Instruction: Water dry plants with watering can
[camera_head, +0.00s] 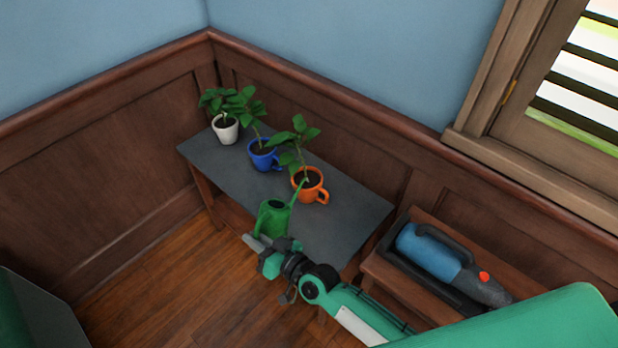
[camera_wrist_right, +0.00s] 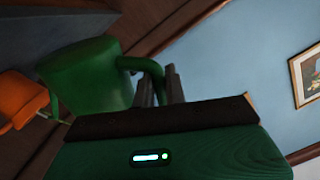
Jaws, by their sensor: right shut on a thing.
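My right gripper (camera_head: 254,243) is shut on the green watering can (camera_head: 273,219) at the front edge of the grey-topped table. The can's spout reaches up to the plant in the orange mug (camera_head: 308,187). In the right wrist view, the fingers (camera_wrist_right: 160,86) close on the can's handle, and the can (camera_wrist_right: 88,76) is beside them. A plant in a blue mug (camera_head: 263,156) stands in the middle of the row, and one in a white pot (camera_head: 226,131) stands at the far left. The orange mug (camera_wrist_right: 22,99) shows at the left in the wrist view. My left gripper is not in view.
The table (camera_head: 352,214) is clear to the right of the orange mug. A small wooden stand (camera_head: 377,269) at the right holds a blue and grey handheld vacuum (camera_head: 433,257) in a dark tray. Wood-panelled walls close the back and left.

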